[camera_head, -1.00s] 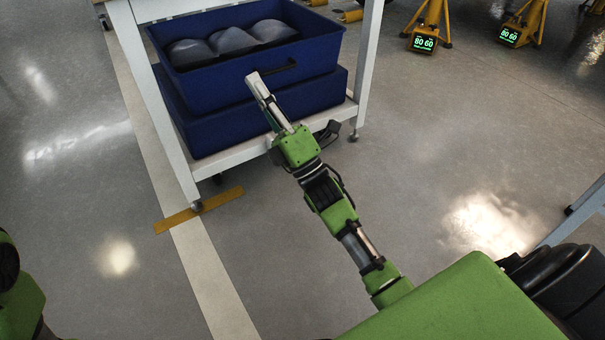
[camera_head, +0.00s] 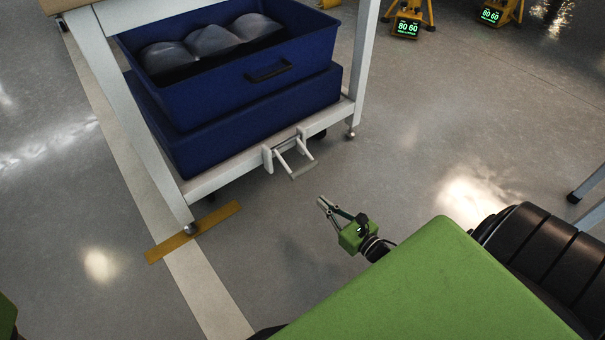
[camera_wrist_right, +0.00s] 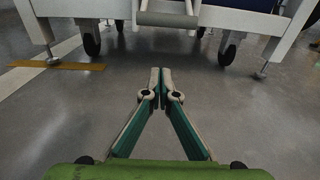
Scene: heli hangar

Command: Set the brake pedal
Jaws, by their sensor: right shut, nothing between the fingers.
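The brake pedal (camera_head: 293,160) is a pale grey lever frame with a crossbar, fixed to the front edge of the cart's lower shelf. It tilts outward and down over the floor. Its bar also shows at the top of the right wrist view (camera_wrist_right: 166,18). My right gripper (camera_head: 323,203) is shut and empty, low over the floor, in front of the pedal and apart from it. In the right wrist view its fingertips (camera_wrist_right: 160,75) meet below the pedal bar. My left gripper is out of view.
The white cart (camera_head: 225,177) carries stacked blue bins (camera_head: 215,105) holding grey rounded shapes. Its legs and wheels stand near a yellow floor strip (camera_head: 192,232). Yellow stands (camera_head: 408,25) are at the back right. The floor between is clear.

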